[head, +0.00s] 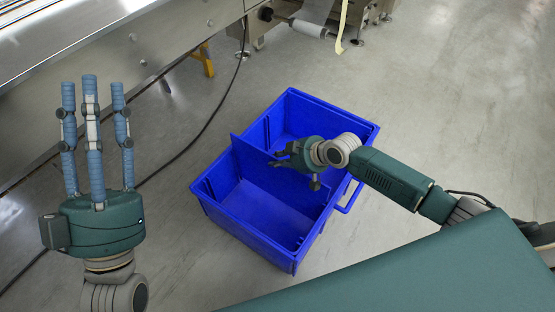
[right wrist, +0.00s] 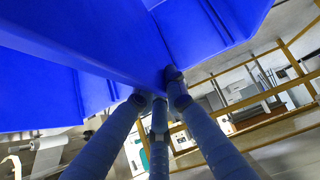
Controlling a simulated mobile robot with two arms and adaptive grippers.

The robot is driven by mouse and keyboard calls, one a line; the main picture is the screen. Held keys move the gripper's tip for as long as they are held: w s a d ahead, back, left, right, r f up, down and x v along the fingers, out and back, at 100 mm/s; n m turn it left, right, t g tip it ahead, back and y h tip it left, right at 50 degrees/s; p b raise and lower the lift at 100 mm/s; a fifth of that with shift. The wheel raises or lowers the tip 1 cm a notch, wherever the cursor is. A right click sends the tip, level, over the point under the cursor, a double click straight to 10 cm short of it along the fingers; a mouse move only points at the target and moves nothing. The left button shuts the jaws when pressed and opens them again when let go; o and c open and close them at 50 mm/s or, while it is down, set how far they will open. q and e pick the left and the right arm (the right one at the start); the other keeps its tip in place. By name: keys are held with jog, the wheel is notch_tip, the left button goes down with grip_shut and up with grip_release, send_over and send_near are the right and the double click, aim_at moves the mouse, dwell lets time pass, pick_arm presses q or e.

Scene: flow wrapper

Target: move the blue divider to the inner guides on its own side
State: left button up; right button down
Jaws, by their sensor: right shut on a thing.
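The blue divider (head: 248,152) stands across the blue crate (head: 245,240), splitting it into a far and a near compartment. Its left end sticks up above the crate's left wall. Whether it sits in any guides cannot be told. Guide ribs show on the left wall, near (head: 209,187) and far (head: 267,129). My right gripper (head: 288,160) is over the crate, shut on the divider's upper edge; in the right wrist view its fingers meet the blue divider (right wrist: 100,45). My left gripper (head: 93,85) is open and empty, fingers up, left of the crate.
The crate stands on the grey floor, with a handle (head: 349,198) on its right side. A metal machine (head: 120,45) fills the upper left. A black cable (head: 205,128) runs along the floor left of the crate. Both compartments look empty.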

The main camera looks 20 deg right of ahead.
dwell(0.4)
jog(key=c, duration=1.7)
grip_release()
jog(key=shift+s, duration=0.1)
jog(key=v, duration=1.2)
